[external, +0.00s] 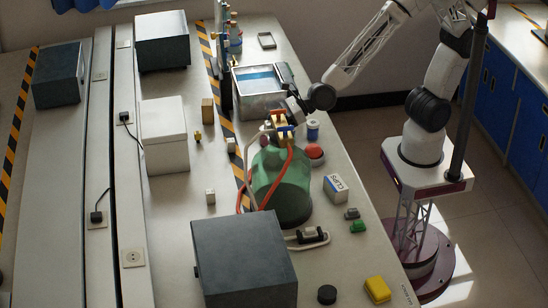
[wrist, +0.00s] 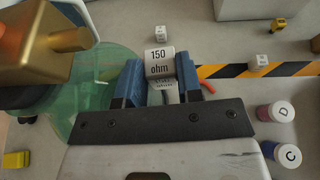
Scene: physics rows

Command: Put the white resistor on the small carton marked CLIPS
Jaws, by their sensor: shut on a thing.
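The white resistor (wrist: 159,62), a pale block printed "150 ohm", sits between the blue fingers of my gripper (wrist: 158,80) in the wrist view. My gripper is shut on it. In the external view my gripper (external: 285,131) is above the table, by the top of the green bottle; the resistor cannot be made out clearly there. The small carton marked CLIPS (external: 336,188) is white with a blue edge. It stands on the table right of the green bottle, nearer the camera than my gripper. The carton is not seen in the wrist view.
The green bottle (external: 281,190) with a brass valve (wrist: 48,42) and red hose is close to my gripper. A red button (external: 314,152) and blue-white jar (external: 313,130) stand nearby. A metal basin (external: 259,98) is behind. A dark box (external: 244,262) is in front.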

